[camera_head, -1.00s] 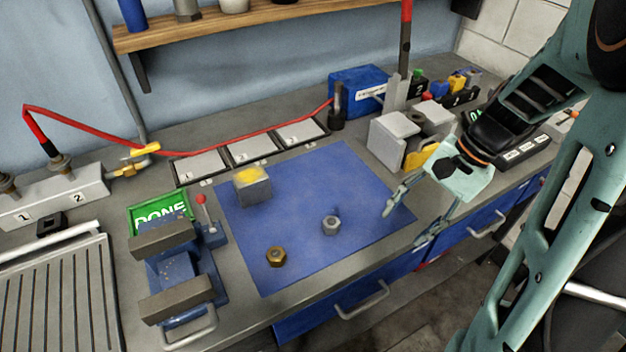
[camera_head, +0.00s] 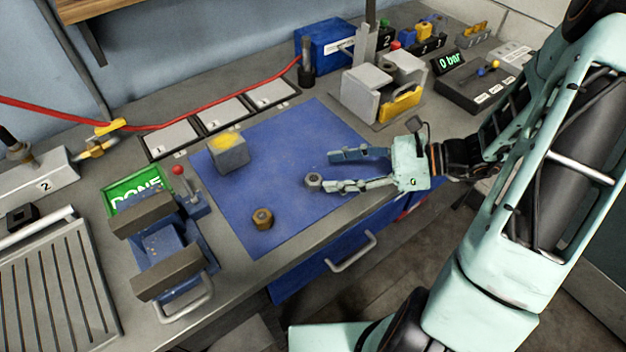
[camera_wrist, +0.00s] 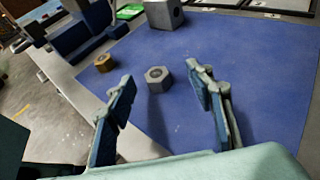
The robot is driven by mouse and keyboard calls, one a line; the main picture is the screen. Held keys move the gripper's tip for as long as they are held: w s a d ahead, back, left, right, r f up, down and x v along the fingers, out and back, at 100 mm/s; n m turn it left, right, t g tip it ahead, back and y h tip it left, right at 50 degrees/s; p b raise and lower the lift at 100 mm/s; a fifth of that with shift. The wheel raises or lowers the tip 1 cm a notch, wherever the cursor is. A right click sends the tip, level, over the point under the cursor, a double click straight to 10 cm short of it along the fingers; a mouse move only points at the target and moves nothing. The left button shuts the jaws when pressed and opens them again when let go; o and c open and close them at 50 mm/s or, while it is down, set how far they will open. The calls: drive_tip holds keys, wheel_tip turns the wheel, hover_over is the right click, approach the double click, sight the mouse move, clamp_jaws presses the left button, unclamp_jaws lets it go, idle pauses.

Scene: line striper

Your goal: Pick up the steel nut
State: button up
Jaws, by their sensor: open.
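The steel nut (camera_head: 314,181) is a small grey hex nut on the blue mat (camera_head: 290,140). In the wrist view the steel nut (camera_wrist: 157,79) lies ahead of my gripper, between the lines of its two fingers and near their tips. My gripper (camera_head: 330,170) is open and empty, low over the mat's right part, with its fingers pointing left. In the wrist view my gripper (camera_wrist: 158,80) shows both fingers spread apart. In the head view one fingertip is right beside the nut; I cannot tell whether they touch.
A brass nut (camera_head: 262,219) lies on the mat to the left. A larger grey block with a yellow top (camera_head: 229,153) stands behind. A blue vise (camera_head: 165,255) and green DONE tray (camera_head: 135,190) are at left. A grey fixture (camera_head: 375,90) stands at the back right.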

sight(315, 179)
drive_tip(key=shift+s+f+x, duration=0.15)
drive_tip(key=shift+x, duration=0.85)
drive_tip(key=shift+s+f+x, duration=0.1)
drive_tip(key=shift+s+x, duration=0.05)
drive_tip(key=shift+x, duration=0.85)
drive_tip(key=shift+s+f+x, duration=0.1)
drive_tip(key=shift+f+x, duration=0.05)
drive_tip(key=shift+x, duration=0.85)
clamp_jaws()
drive_tip(key=shift+r, duration=0.25)
